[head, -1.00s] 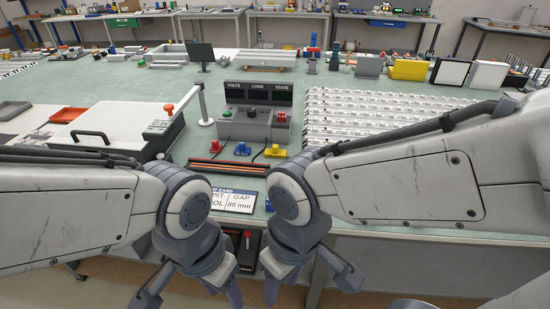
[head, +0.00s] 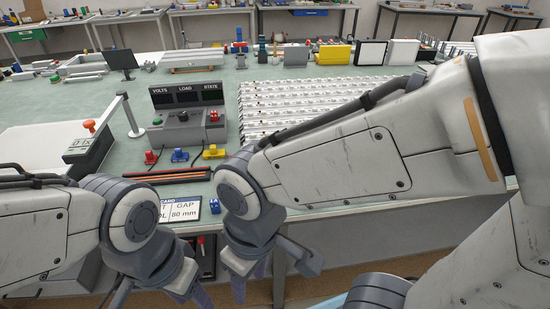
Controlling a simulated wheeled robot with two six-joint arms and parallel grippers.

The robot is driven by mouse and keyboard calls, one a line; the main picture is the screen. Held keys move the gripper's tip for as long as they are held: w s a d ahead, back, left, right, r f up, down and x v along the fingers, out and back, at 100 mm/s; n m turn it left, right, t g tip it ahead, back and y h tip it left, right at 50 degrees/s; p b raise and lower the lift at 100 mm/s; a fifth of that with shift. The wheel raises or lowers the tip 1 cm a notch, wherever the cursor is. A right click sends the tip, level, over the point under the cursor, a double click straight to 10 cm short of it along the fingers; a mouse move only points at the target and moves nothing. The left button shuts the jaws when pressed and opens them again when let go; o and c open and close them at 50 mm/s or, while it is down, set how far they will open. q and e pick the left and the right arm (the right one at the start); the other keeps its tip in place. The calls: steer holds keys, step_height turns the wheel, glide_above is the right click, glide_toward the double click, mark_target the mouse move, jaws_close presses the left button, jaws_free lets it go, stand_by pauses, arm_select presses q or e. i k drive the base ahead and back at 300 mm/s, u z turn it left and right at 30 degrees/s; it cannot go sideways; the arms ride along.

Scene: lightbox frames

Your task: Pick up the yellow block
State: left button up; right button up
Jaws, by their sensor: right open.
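A small yellow block (head: 214,152) sits on the green bench top in front of the grey control box, at the right end of a row with a blue block (head: 180,155) and a red block (head: 151,157). My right gripper (head: 272,274) is open and empty, low in front of the bench edge, well apart from the yellow block. My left gripper (head: 160,291) hangs low beside it; its fingertips run to the bottom edge, so its opening is unclear.
The grey control box (head: 184,132) stands behind the blocks, and dark and orange rods (head: 168,175) lie in front. A printed card (head: 180,211) is at the bench's front edge. White ribbed strips (head: 300,103) cover the right. A larger yellow box (head: 335,55) stands farther back.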

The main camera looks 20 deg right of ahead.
mark_target(213, 154)
steer(key=z, duration=0.1)
steer(key=k, duration=0.3)
steer(key=u, duration=0.65)
steer(key=i, duration=0.9)
steer(key=z, duration=0.15)
